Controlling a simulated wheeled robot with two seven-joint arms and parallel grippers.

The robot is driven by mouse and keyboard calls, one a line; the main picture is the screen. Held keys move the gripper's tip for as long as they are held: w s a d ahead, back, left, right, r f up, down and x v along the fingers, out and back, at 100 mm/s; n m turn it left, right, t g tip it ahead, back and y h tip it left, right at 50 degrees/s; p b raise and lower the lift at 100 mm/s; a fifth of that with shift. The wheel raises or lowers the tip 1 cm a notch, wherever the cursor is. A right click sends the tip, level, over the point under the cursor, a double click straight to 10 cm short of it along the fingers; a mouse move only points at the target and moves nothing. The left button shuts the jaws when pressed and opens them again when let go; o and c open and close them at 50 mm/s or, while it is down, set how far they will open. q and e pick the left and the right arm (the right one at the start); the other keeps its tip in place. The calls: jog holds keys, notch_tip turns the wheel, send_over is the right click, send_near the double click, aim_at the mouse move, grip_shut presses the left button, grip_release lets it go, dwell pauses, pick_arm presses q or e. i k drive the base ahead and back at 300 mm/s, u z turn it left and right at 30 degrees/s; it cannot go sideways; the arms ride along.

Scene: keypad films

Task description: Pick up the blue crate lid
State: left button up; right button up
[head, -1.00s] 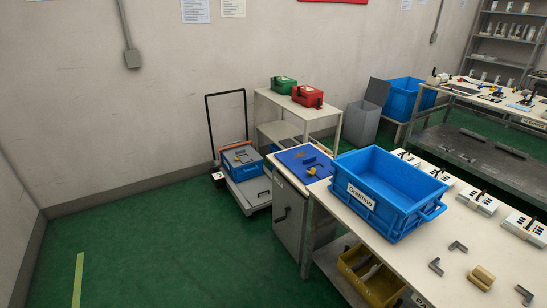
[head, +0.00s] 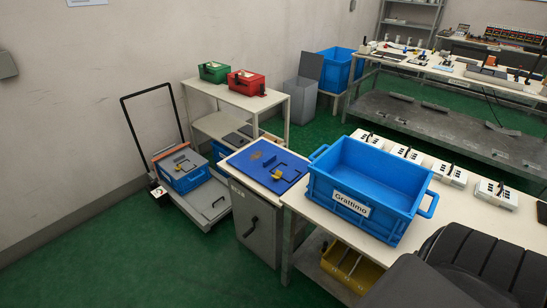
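A flat blue panel (head: 265,166) with a dark handle and a small yellow piece on it lies on top of a grey cabinet (head: 257,222). A blue crate (head: 187,180) with a grey lid (head: 181,161) on top stands on the trolley at the left. Another flat grey panel with a handle (head: 211,202) lies on the trolley in front of it. I cannot tell for sure which of these is the blue crate lid. Neither gripper shows. A dark part of my own arm fills the lower right corner and hides some of the table.
An open blue crate labelled "Grattimo" (head: 368,190) stands on the near table, with several white keypad boxes behind it. A yellow bin (head: 350,268) sits on the lower shelf. Green (head: 213,72) and red (head: 246,83) boxes stand on the back shelf. Green floor at left is clear.

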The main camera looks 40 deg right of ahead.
aim_at(261, 160)
jog(key=z, duration=0.6)
jog(key=i, duration=0.85)
jog(key=z, duration=1.25)
jog(key=i, duration=0.25)
jog(key=z, duration=0.15)
